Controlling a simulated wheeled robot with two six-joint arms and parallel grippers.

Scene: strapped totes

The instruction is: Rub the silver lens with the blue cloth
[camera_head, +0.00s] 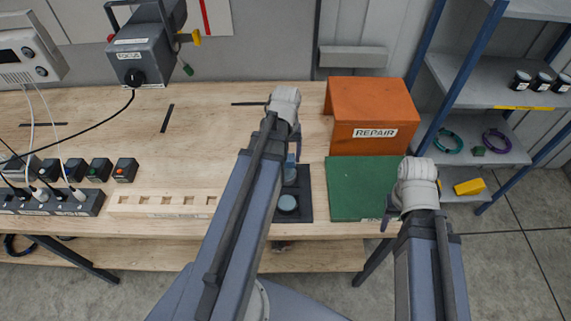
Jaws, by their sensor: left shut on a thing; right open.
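A dark tray (304,210) lies at the front edge of the wooden bench. A pale round lens-like disc (287,203) sits on its near part. My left arm reaches over the bench from below and its wrist hangs beyond the tray. My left gripper (291,160) points down at the tray's far part, mostly hidden behind my own arm. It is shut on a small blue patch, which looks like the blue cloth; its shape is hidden. My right gripper (386,214) is open beside the front right corner of the green mat, partly hidden by its wrist.
The green mat (355,188) lies right of the tray, with an orange REPAIR box (352,105) behind it. A wooden holder with square holes (165,204) and a power strip (60,204) line the front left. A shelf (480,145) stands right.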

